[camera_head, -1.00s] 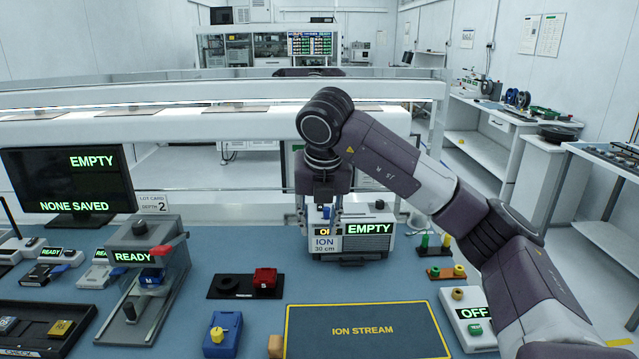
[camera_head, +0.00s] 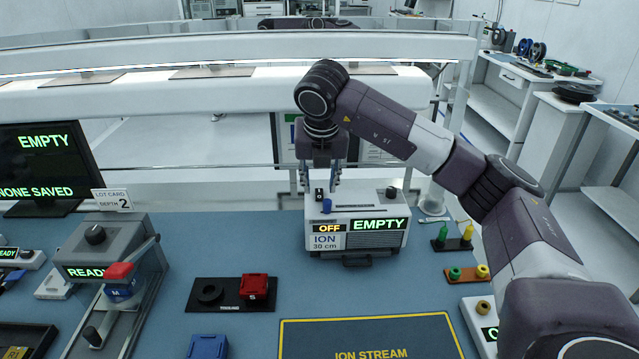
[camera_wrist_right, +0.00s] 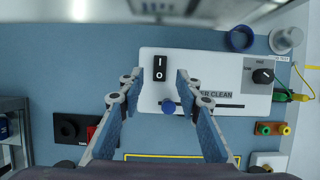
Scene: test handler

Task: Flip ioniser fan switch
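The ioniser fan (camera_head: 379,241) is a white box on the blue bench mat, with lit OFF and EMPTY displays. On its top are a black rocker switch (camera_head: 319,194) and a blue knob (camera_head: 327,207). In the wrist view the rocker switch (camera_wrist_right: 160,68) is marked I and O, with the blue knob (camera_wrist_right: 168,107) below it. My right gripper (camera_head: 321,186) points down over the left part of the ioniser's top. In the wrist view its open, empty fingers (camera_wrist_right: 160,77) lie either side of the switch; contact cannot be told. My left gripper is not in view.
A black tray with a red block (camera_head: 254,287) lies in front left of the ioniser. A grey READY press (camera_head: 95,251) stands farther left. The ION STREAM mat (camera_head: 380,335) and clear blue surface lie in front.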

